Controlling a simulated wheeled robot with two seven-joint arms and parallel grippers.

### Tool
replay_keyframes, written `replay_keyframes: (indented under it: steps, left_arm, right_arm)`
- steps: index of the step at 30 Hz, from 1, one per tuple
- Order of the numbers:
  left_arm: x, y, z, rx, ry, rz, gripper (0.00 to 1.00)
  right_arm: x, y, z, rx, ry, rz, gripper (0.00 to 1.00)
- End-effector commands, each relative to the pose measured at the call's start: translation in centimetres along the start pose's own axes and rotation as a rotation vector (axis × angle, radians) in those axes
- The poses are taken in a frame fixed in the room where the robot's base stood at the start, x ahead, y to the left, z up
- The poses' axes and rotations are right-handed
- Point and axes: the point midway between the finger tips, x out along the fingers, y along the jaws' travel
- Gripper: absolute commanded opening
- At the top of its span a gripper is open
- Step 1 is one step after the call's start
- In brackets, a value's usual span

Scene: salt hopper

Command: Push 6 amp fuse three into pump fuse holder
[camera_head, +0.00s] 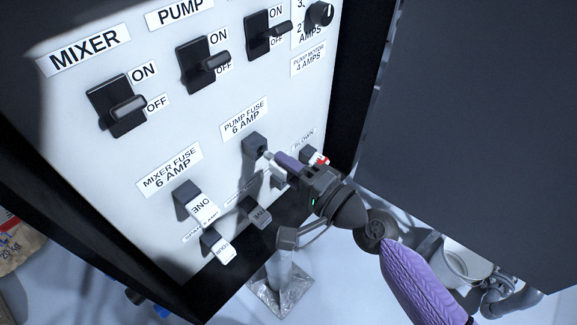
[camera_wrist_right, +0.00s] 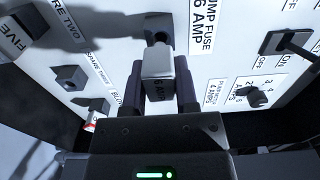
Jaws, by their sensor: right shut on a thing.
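My right gripper (camera_head: 284,160) is shut on a small grey fuse (camera_wrist_right: 158,76), which carries a printed 6 AMP label in the right wrist view. The fuse's metal tip (camera_head: 268,155) points at the dark pump fuse holder (camera_head: 254,145), below the PUMP FUSE 6 AMP label. In the right wrist view the tip is at the mouth of the holder (camera_wrist_right: 158,22), and the fuse body stands out from it. I cannot tell how deep the tip sits. The purple fingers hide part of the fuse in the head view. My left gripper is not in view.
The mixer fuse holder (camera_head: 185,193) holds a fuse marked ONE. Spare holders (camera_head: 254,212) and a red-ended fuse (camera_head: 321,160) by the BLOWN label are close by. Switches (camera_head: 120,105) project above. A black panel edge (camera_head: 350,70) stands at the right.

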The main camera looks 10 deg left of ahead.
Motion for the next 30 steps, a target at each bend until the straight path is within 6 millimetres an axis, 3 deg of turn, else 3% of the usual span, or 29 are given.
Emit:
replay_keyframes:
  steps: [11, 30]
  left_arm:
    - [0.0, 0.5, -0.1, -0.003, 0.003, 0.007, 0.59]
    - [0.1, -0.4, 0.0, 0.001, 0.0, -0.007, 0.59]
  right_arm:
    - [0.8, 0.0, 0.0, 0.001, 0.0, -0.001, 0.0]
    - [2.1, 0.0, 0.0, 0.0, 0.0, -0.001, 0.0]
